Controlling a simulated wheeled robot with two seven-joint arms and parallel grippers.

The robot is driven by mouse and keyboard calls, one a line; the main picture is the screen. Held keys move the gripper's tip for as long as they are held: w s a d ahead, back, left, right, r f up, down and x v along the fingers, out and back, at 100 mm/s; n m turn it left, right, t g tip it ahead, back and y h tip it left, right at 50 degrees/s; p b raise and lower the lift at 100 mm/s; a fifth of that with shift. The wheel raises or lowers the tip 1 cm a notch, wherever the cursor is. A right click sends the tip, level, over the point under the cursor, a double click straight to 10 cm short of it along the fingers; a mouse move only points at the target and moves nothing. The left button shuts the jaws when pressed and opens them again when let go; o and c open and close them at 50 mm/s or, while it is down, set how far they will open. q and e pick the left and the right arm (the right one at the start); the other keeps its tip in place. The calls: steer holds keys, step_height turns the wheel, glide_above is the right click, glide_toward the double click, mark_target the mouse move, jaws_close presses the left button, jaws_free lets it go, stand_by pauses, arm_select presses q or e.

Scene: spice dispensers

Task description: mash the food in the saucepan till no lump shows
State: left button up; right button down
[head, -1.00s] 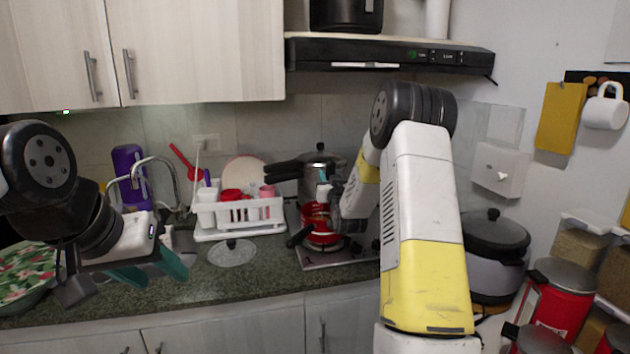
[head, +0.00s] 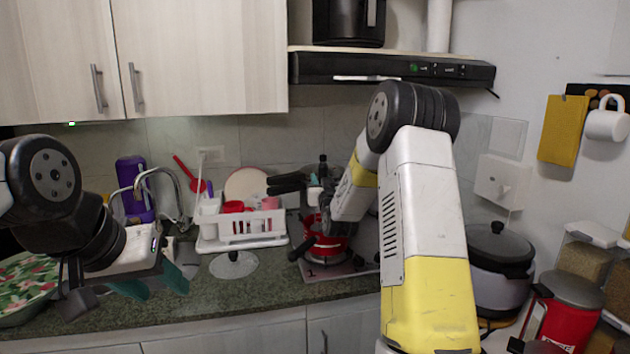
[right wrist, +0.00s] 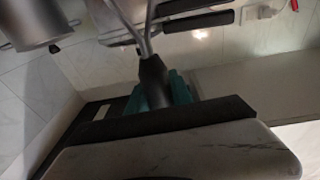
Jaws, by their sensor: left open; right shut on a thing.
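The red saucepan (head: 336,246) sits on the stove right of the dish rack, its dark handle pointing left. Its inside and the food are hidden in the head view by my right arm. My right gripper (head: 322,196) is above the saucepan. In the right wrist view its teal fingers (right wrist: 178,90) are shut on a dark handle (right wrist: 153,82) with two metal rods, seemingly the masher. The masher's far end is out of sight, so I cannot tell whether it touches the food. My left gripper (head: 158,281) is open and empty over the counter at left.
A white dish rack (head: 240,243) and a glass lid (head: 234,265) are left of the stove (head: 345,268). A dark-handled pot stands behind the saucepan. A rice cooker (head: 498,262) and red canisters (head: 572,318) are at right. The counter front is clear.

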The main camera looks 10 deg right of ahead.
steer(key=shift+f, duration=0.1)
steer(key=shift+f, duration=2.1)
steer(key=shift+r, duration=0.1)
steer(key=shift+r, duration=2.2)
